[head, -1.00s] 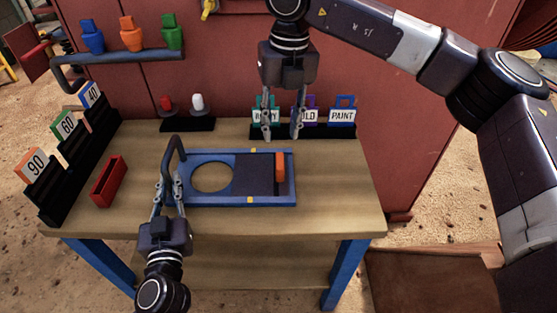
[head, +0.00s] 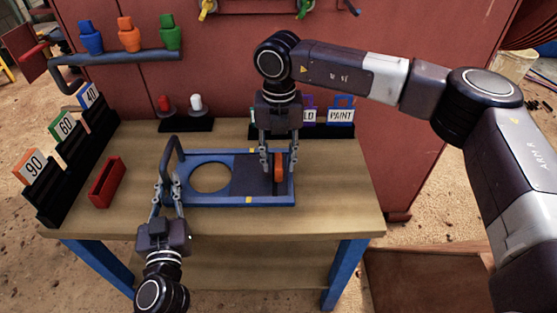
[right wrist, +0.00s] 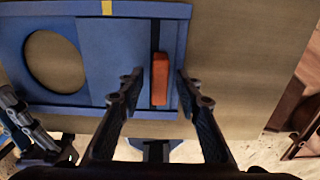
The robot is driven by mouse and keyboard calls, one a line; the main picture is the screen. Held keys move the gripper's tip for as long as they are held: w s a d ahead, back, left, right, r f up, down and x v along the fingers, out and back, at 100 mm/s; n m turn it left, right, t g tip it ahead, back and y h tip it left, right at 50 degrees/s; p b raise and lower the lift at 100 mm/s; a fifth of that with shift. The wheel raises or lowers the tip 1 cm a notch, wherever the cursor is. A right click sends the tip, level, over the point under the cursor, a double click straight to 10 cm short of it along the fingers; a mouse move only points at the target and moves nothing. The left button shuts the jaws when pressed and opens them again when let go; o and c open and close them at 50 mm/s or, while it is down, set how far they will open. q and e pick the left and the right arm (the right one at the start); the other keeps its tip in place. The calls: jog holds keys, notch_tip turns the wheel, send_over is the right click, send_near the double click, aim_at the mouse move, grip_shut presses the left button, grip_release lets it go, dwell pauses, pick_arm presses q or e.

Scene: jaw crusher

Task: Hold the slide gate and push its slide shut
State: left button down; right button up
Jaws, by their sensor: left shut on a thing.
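The slide gate is a blue frame (head: 222,203) lying flat on the table, with a round hole on its left and a dark slide plate (head: 250,182) on its right. An upright orange handle (head: 280,167) stands near the slide's right end. My left gripper (head: 169,190) is shut on the dark bar handle (head: 177,152) at the frame's left end. My right gripper (head: 279,168) is open, with its fingers around the orange handle. In the right wrist view the orange handle (right wrist: 159,80) stands between the open fingers, with a gap to each side.
A red tray (head: 107,182) and numbered cards in black racks (head: 45,199) stand at the table's left. Red and white knobs on a black base (head: 187,126) and labelled tags (head: 341,110) stand along the back. The table right of the gate is clear.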

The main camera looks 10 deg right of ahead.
jog(key=shift+f, duration=0.2)
grip_shut()
jog(key=shift+a, duration=0.1)
pick_arm(q)
jog(key=shift+d, duration=0.15)
pick_arm(e)
jog(key=a, duration=0.4)
jog(key=w+a, duration=0.1)
jog(key=a, duration=0.3)
jog(key=w+a, duration=0.1)
jog(key=a, duration=0.3)
jog(key=shift+a, duration=0.2)
jog(key=shift+r, duration=0.1)
